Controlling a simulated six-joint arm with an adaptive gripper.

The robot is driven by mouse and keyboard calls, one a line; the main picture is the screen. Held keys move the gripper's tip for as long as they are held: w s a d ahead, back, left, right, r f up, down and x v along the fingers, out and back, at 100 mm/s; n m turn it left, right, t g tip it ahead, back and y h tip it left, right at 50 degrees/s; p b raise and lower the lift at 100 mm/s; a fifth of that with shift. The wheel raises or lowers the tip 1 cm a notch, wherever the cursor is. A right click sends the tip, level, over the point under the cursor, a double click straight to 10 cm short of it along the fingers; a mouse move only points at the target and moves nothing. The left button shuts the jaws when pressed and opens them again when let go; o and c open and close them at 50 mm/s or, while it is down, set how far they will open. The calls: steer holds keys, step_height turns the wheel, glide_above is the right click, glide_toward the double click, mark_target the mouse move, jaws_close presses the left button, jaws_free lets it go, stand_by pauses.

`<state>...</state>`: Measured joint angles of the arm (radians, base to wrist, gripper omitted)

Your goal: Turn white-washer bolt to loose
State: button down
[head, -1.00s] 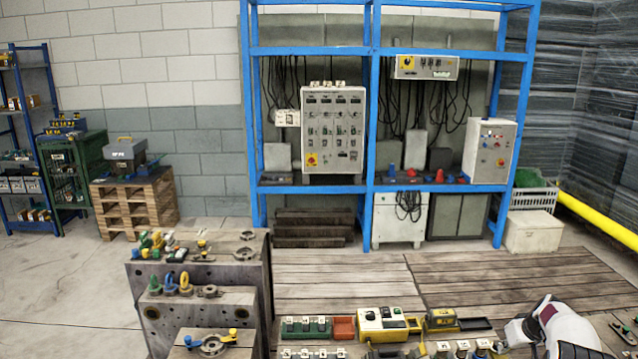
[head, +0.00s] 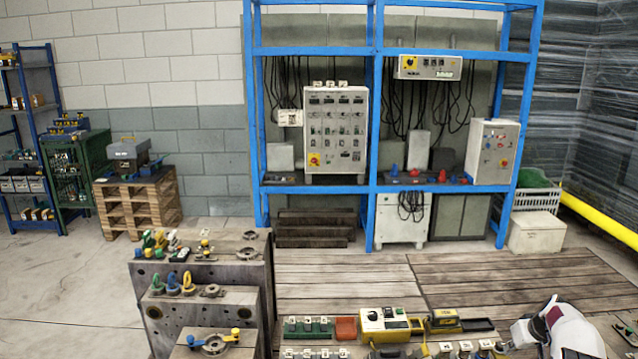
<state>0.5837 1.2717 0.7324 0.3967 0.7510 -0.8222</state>
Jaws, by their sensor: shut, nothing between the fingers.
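I cannot pick out a bolt with a white washer for certain; the small parts are too small to tell apart. The steel mould blocks (head: 240,285) stand at lower left in stepped heights. On the front block lies a round metal flange (head: 214,344) with a blue knob (head: 191,340) and a yellow knob (head: 235,332) at its sides. The block behind it carries a ring-shaped part (head: 212,291), and the tallest block has a small upright yellow-and-dark part (head: 205,246). A white rounded link of my arm shows at bottom right; my gripper's fingers do not show.
A green rack of white-tagged parts (head: 308,328), a red tray (head: 346,328), a yellow-and-white box (head: 385,320) and a yellow case (head: 444,317) line the bottom edge. A blue shelf (head: 373,120) with control cabinets stands behind. Wooden floor boards (head: 345,278) between are bare.

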steer(key=shift+s+d, duration=0.1)
steer(key=shift+s, duration=0.25)
stand_by(0.5)
step_height(320, 180, up, 6)
stand_by(0.8)
steer(key=shift+r, duration=0.1)
